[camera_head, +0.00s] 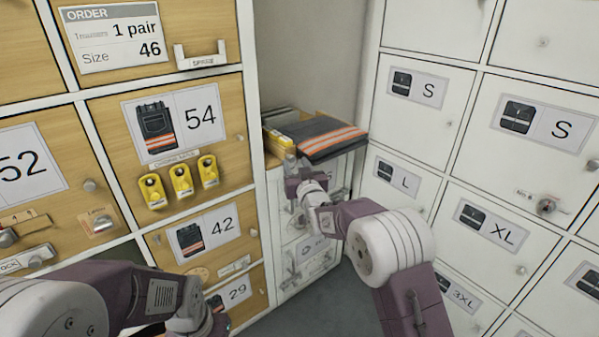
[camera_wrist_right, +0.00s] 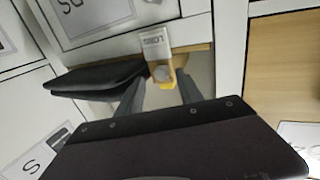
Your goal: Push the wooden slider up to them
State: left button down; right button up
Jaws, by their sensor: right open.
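Folded dark trousers with orange and silver stripes (camera_head: 330,137) lie on a shelf in the corner in the head view; a dark folded edge also shows in the right wrist view (camera_wrist_right: 95,80).
A grey labelled plate (camera_wrist_right: 153,43) stands just beyond the right fingers. Wooden lockers with numbers fill the left, with yellow tags (camera_head: 181,180) hanging under the 54 label. White lockers with size labels (camera_head: 417,88) fill the right. Grey floor (camera_head: 325,300) shows below.

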jog(key=p+v, duration=0.1)
jog(key=v, duration=0.6)
jog(key=shift+s, duration=0.15)
